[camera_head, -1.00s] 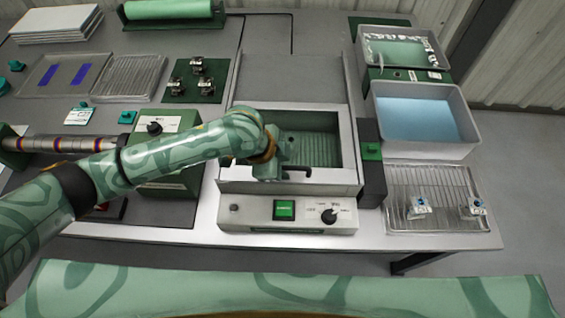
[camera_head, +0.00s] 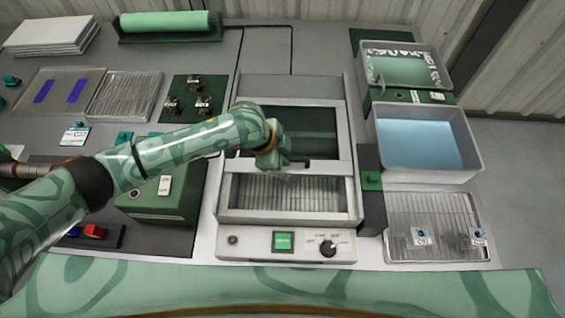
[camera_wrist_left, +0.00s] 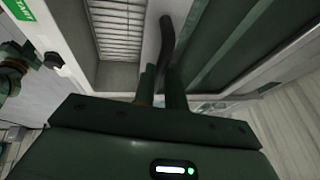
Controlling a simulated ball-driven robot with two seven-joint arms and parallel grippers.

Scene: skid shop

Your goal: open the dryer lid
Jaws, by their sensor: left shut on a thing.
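The dryer (camera_head: 226,216) stands in the middle of the bench with its control strip at the front. Its sliding lid (camera_head: 240,166) is partly back, and the front part of the chamber shows a wire rack (camera_head: 290,193) inside. The lid's dark handle (camera_head: 300,161) is on the lid's front bar; it also shows in the left wrist view (camera_wrist_left: 167,45). My left gripper (camera_head: 283,160) is shut on the handle, with its two fingers close together around it in the wrist view. The fingertips are partly hidden in the head view. My right gripper is not in view.
Farther right are a tub of blue liquid (camera_head: 418,140) and a wire tray (camera_head: 436,247) with small parts. A green unit (camera_head: 160,205) stands left, under my left arm.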

